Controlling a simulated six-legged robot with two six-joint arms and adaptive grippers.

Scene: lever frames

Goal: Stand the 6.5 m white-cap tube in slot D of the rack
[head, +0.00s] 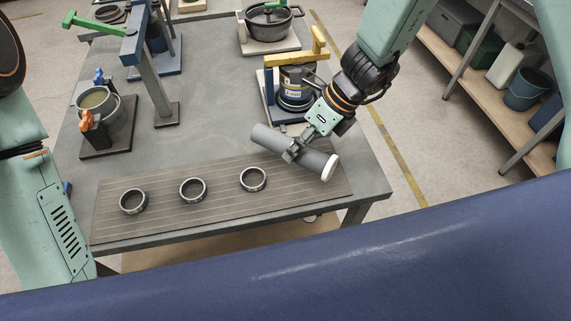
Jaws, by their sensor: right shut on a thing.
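A grey tube with a white cap (273,138) is held in my right gripper (291,153), which is shut around its middle. The tube lies roughly level, its white end pointing to the lower right, over the right part of a grooved wooden board (220,205). I cannot tell whether it touches the board. Three dark rings stand on the board: a left ring (133,201), a middle ring (193,189) and a right ring (253,179). Their markings are too small to read, so I cannot tell which is slot D. My left gripper is out of view.
The grey table (215,95) holds a pot with orange and blue clips (95,110) at left, a blue post frame (135,45), a black pot (268,22) at the back, and a blue and yellow stand (270,90) close behind the right gripper. The middle is clear.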

